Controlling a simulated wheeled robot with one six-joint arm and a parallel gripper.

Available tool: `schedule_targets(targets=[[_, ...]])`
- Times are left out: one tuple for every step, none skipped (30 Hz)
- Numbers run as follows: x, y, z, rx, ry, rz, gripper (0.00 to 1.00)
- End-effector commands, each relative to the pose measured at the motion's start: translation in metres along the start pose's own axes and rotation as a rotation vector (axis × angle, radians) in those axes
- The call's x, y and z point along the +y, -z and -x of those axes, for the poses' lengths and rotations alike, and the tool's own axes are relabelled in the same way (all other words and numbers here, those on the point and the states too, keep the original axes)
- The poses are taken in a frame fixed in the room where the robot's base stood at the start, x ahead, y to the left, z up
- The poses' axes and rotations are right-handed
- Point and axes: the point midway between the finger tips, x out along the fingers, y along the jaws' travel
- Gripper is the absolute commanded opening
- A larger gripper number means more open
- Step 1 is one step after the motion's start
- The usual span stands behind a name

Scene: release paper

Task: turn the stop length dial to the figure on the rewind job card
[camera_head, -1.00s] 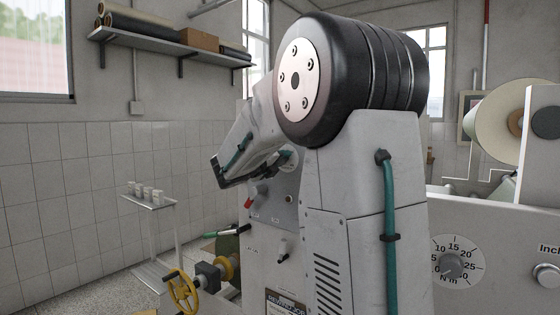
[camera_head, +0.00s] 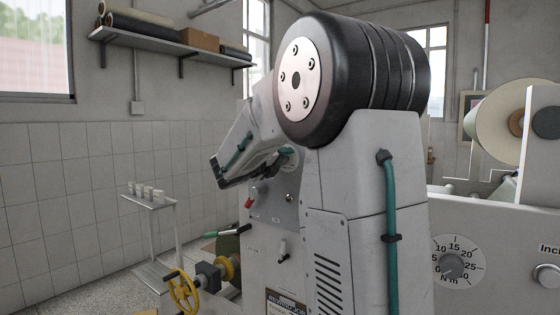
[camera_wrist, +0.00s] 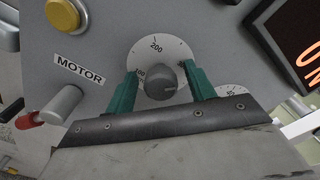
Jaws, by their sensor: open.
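In the wrist view, a round white dial (camera_wrist: 160,46) with a grey knob (camera_wrist: 160,82) shows "200" at its top and "100" at its left. Its name label is not visible, so I cannot confirm it is the stop length dial. My gripper (camera_wrist: 163,80) is open, its teal fingers on either side of the knob; I cannot tell whether they touch it. In the head view, my arm hides most of this area. A card with a dark header (camera_head: 286,302) is cut off at the bottom edge; no figure on it is readable.
A "MOTOR" label (camera_wrist: 79,70), yellow button (camera_wrist: 63,14) and red-tipped lever (camera_wrist: 55,108) lie left of the dial. A second dial (camera_wrist: 232,91) and a dark display (camera_wrist: 290,40) lie right. An N m dial (camera_head: 452,265) stands right of my arm.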

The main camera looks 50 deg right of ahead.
Motion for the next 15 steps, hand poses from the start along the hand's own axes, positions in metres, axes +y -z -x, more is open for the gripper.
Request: schedule_targets(targets=[[0.000,-0.001,0.005,-0.002,-0.001,0.000,0.54],[0.000,-0.001,0.009,-0.003,-0.001,-0.001,0.54],[0.000,-0.001,0.015,-0.003,-0.002,-0.001,0.54],[0.000,-0.001,0.020,-0.003,-0.003,-0.001,0.54],[0.000,-0.001,0.025,-0.003,-0.003,-0.001,0.54],[0.001,-0.001,0.033,-0.004,-0.003,-0.001,0.54],[0.001,-0.001,0.038,-0.004,-0.003,-0.001,0.54],[0.001,-0.001,0.044,-0.004,-0.003,-0.001,0.54],[0.000,-0.001,0.050,-0.003,-0.003,-0.001,0.54],[0.000,-0.001,0.055,-0.003,-0.004,-0.001,0.54],[0.001,-0.001,0.059,-0.003,-0.003,-0.001,0.54],[0.001,-0.001,0.064,-0.003,-0.002,-0.001,0.54],[0.001,-0.001,0.067,-0.003,-0.002,-0.001,0.54],[0.001,-0.001,0.070,-0.003,-0.003,-0.001,0.54],[0.001,-0.001,0.073,-0.003,-0.002,0.000,0.54]])
